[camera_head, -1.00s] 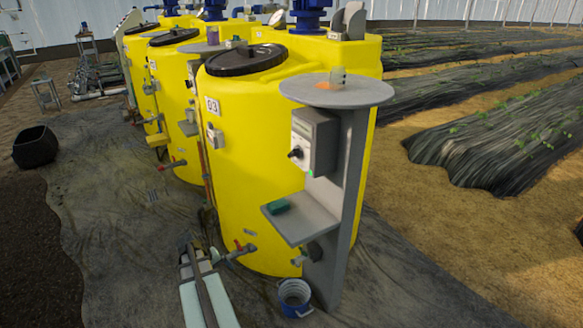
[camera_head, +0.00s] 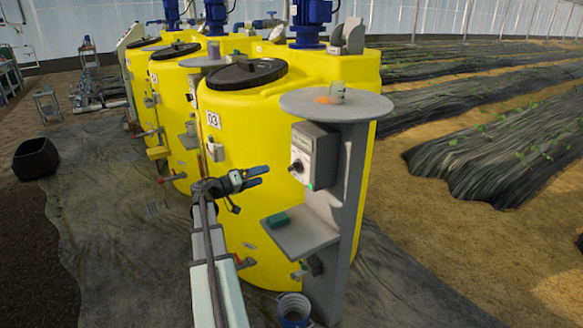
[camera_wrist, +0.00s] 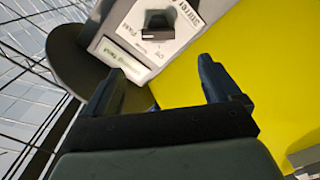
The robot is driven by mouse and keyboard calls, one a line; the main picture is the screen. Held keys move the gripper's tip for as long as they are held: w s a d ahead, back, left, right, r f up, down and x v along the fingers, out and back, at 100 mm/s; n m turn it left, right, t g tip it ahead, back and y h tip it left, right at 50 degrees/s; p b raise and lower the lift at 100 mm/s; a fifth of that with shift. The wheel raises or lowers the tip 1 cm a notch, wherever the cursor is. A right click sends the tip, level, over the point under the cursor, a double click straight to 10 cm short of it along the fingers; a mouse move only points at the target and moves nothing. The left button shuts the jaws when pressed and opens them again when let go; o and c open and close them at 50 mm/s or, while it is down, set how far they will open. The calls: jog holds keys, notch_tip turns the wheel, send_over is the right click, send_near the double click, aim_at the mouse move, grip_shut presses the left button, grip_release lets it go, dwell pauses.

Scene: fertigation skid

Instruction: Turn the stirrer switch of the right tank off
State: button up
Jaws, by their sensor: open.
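The right tank (camera_head: 240,130) is the nearest yellow tank, marked 03. Its grey switch box (camera_head: 315,155) is mounted on a grey post at the tank's front. The black stirrer switch (camera_head: 297,166) sits on the box's pale face, with a green light (camera_head: 310,187) below. In the wrist view the switch (camera_wrist: 157,34) lies beyond the fingertips, on a plate lettered "Stirrer"; its handle lies roughly crosswise in that picture. My gripper (camera_head: 268,176) is open and empty, left of the box and apart from the switch. In the wrist view its fingers (camera_wrist: 157,68) are spread.
A round grey shelf (camera_head: 337,104) juts out above the box. A lower grey shelf (camera_head: 300,238) with a green block (camera_head: 278,220) sits below. A blue bucket (camera_head: 294,308) stands at the post's foot. Other yellow tanks (camera_head: 178,95) stand behind to the left.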

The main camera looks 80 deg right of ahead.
aim_at(290, 167)
jog(key=shift+m, duration=0.9)
jog(key=x, duration=1.4)
jog(key=shift+a, duration=0.1)
jog(key=shift+c, duration=0.4)
jog(key=c, duration=0.9)
